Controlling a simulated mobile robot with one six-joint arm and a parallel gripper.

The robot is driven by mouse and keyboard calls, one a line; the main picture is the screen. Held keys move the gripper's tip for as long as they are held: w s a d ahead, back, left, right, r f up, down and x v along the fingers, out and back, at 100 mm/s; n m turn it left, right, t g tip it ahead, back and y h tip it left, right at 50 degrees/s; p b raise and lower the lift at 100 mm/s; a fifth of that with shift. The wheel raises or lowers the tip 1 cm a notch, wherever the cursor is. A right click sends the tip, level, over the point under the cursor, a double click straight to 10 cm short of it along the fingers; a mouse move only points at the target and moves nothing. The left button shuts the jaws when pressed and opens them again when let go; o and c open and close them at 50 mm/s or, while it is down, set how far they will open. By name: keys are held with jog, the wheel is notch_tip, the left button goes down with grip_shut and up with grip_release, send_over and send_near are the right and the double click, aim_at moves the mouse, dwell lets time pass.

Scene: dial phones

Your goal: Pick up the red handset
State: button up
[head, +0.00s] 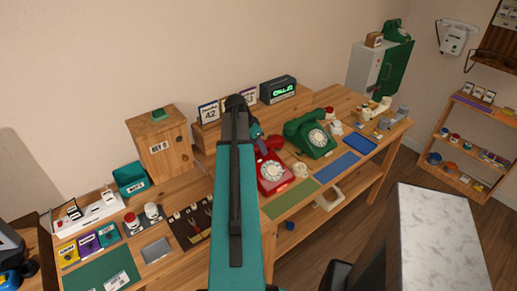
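A red dial phone (276,184) with a pale round dial stands on the wooden bench, just right of my arm in the head view. Its red handset (272,143) lies across the top at the back, with its left part hidden behind my arm. My gripper (259,138) is small and dark, close to the left part of the handset and partly hidden by my own teal and black arm. I cannot tell if it touches the handset, or whether its fingers are open or shut.
A green dial phone (312,137) stands close to the right of the red one. Cards and a display clock (277,90) stand behind. A wooden box (160,145) is to the left. Green (291,199) and blue (336,167) mats lie in front.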

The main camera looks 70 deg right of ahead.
jog(key=shift+s+d+f, duration=0.1)
jog(key=shift+d+f, duration=0.05)
jog(key=shift+f, duration=0.3)
dwell(0.3)
grip_shut()
